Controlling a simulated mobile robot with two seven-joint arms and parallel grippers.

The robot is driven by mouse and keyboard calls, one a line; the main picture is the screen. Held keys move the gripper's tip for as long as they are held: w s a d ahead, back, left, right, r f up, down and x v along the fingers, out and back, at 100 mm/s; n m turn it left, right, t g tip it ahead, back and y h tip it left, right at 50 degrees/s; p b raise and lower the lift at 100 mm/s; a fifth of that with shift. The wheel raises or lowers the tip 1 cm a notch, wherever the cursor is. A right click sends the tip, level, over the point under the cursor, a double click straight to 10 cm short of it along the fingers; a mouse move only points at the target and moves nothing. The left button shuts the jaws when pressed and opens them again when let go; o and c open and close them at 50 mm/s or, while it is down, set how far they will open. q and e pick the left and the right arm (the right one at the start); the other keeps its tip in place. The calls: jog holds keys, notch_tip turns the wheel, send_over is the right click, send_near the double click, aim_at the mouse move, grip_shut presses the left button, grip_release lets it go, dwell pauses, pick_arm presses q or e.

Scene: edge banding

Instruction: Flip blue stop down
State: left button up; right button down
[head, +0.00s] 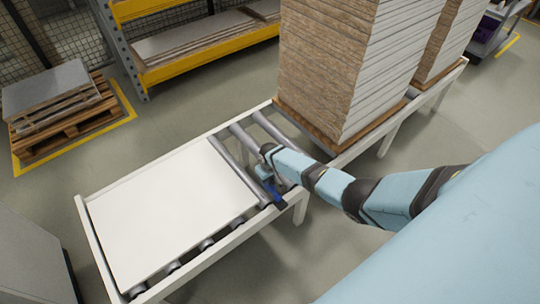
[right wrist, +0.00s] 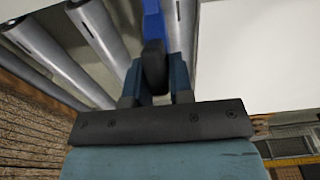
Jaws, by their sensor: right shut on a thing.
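The blue stop (head: 277,193) is at the near side rail of the roller conveyor, just right of the white panel (head: 165,208). My right gripper (head: 265,173) is at the stop, above the rollers. In the right wrist view the stop (right wrist: 153,22) is a blue bar with a dark rounded end, between the two fingers of my right gripper (right wrist: 154,82), which are shut on it. The gripper hides part of the stop, and I cannot tell its exact tilt. My left gripper is not in view.
The roller conveyor (head: 88,222) has bare rollers (head: 235,140) between the panel and a tall stack of boards (head: 350,65). A pallet with boards (head: 60,105) stands at the left. A yellow-beamed rack (head: 205,62) is at the back. Grey floor is open around.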

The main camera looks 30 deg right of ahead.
jog(key=f+g+b, duration=0.1)
jog(key=w+b, duration=0.1)
jog(key=shift+w+a+f+g+b, duration=0.1)
jog(key=shift+w+f+g+b, duration=0.05)
jog(key=shift+f+g+b, duration=0.25)
jog(key=f+g+b, duration=0.1)
jog(key=b, duration=0.1)
jog(key=shift+w+b, duration=0.3)
jog(key=g+b, duration=0.1)
jog(key=b, duration=0.2)
jog(key=shift+w+f+g, duration=0.25)
jog(key=shift+f+g, duration=0.05)
jog(key=shift+g, duration=0.1)
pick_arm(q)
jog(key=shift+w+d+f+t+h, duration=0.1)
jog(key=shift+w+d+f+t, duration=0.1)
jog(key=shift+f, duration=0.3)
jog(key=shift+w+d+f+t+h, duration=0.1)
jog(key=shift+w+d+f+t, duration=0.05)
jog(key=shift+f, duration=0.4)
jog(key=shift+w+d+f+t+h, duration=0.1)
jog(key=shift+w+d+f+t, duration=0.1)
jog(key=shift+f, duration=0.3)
pick_arm(e)
jog(key=c, duration=1.1)
grip_release()
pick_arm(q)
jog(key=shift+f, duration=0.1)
pick_arm(e)
jog(key=shift+r, duration=0.1)
